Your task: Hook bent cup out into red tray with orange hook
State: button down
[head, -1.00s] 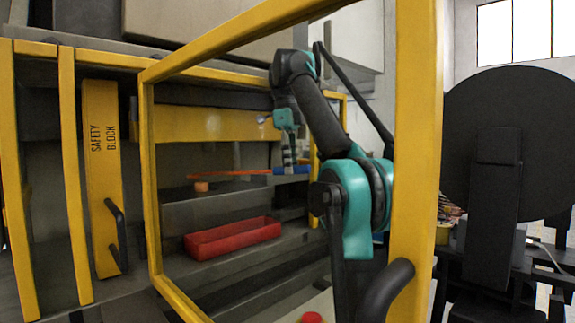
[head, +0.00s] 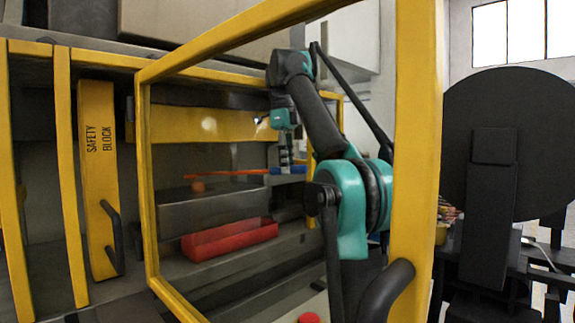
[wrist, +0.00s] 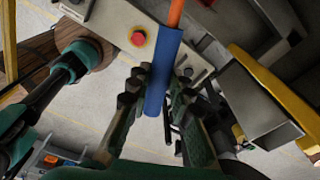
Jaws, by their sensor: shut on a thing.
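My gripper (head: 287,165) is shut on the blue handle of the orange hook; in the wrist view the fingers (wrist: 157,88) close around the blue handle (wrist: 163,70), with the orange shaft (wrist: 175,14) beyond. In the head view the thin orange shaft (head: 228,173) runs left, about level, inside the yellow-framed press. The small copper-orange cup (head: 198,187) stands on a grey block just below the shaft's left part. I cannot tell whether they touch, and the hook's tip shape is unclear. The red tray (head: 229,240) lies lower, in front of the block; its inside is hardly visible.
A yellow door frame (head: 418,130) stands in front of my arm, and the yellow safety block (head: 100,180) hangs at left. A yellow beam (head: 205,124) crosses above the hook. The grey block (head: 215,215) rises behind the tray.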

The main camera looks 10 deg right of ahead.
jog(key=shift+f, duration=1.9)
jog(key=shift+s+d, duration=0.1)
jog(key=s+d, duration=0.4)
jog(key=s, duration=0.2)
jog(key=shift+s+d, duration=0.25)
jog(key=shift+s, duration=0.05)
dwell(1.3)
